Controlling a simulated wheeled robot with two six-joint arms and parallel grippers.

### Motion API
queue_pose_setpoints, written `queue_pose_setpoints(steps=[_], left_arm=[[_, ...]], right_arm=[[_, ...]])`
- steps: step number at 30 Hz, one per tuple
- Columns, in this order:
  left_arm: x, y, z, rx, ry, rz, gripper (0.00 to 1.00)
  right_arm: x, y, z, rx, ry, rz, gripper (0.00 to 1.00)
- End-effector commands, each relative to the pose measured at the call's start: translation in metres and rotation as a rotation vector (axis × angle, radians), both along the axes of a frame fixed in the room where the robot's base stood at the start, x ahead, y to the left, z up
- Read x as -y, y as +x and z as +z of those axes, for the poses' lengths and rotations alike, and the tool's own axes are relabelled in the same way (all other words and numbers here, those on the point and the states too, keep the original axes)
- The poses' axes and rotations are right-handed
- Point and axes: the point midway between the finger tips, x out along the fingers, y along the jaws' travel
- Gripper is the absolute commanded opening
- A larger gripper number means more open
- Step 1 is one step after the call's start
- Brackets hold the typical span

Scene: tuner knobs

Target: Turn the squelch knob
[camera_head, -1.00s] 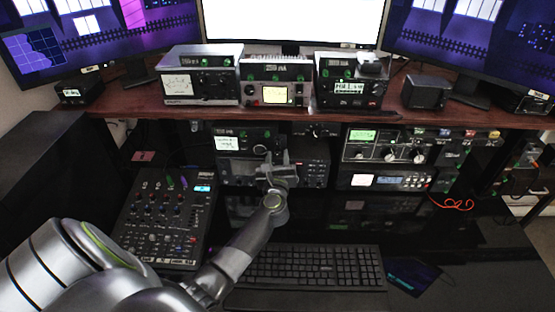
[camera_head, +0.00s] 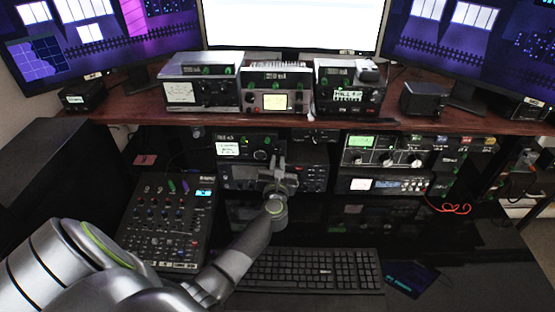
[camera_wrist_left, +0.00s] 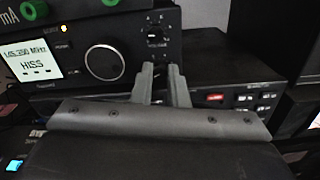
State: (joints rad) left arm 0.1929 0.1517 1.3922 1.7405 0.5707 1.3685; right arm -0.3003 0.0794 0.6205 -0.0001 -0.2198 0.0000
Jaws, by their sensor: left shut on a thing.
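The radio (camera_head: 240,148) is a black box on the shelf under the desk top. Its lit display (camera_wrist_left: 28,58) reads about "145.350 MHz" and "HISS" in the left wrist view. A large round tuning knob (camera_wrist_left: 105,62) sits beside the display. Small controls with tiny labels (camera_wrist_left: 157,31) line the panel's right end. My left gripper (camera_head: 280,161) is at that right end, and its fingertips (camera_wrist_left: 162,71) also show in the left wrist view. The fingers are shut on a small knob low on the panel, mostly hidden between them. My right gripper is not in view.
A dark wide unit (camera_wrist_left: 235,94) lies just below and right of the radio. A mixer (camera_head: 165,222) stands to the left and a keyboard (camera_head: 305,270) in front. More radios (camera_head: 400,150) fill the right of the shelf. The wooden desk top (camera_head: 135,104) is above.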

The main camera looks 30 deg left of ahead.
Motion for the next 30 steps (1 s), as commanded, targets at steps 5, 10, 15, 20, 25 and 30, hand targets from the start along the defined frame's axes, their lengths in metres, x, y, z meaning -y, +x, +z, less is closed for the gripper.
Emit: queue_pose_setpoints(steps=[5,10,15,20,25,30], left_arm=[[0.0004,-0.0001,0.0004,-0.066,0.104,-0.001,0.0],[0.0003,-0.0001,-0.0011,-0.071,0.113,-0.001,0.0],[0.0003,-0.0001,-0.0011,-0.07,0.112,-0.001,0.19],[0.0001,-0.0001,-0.0008,-0.069,0.111,-0.001,0.35],[0.0001,-0.0001,-0.0005,-0.068,0.111,0.0,0.35],[0.0026,-0.0039,-0.001,-0.069,0.11,-0.001,0.35]], right_arm=[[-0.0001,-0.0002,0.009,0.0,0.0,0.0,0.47],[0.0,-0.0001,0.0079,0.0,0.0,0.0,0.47],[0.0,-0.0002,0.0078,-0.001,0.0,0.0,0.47],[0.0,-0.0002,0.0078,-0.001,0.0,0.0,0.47],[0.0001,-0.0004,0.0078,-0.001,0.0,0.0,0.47],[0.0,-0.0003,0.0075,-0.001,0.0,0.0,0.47]])
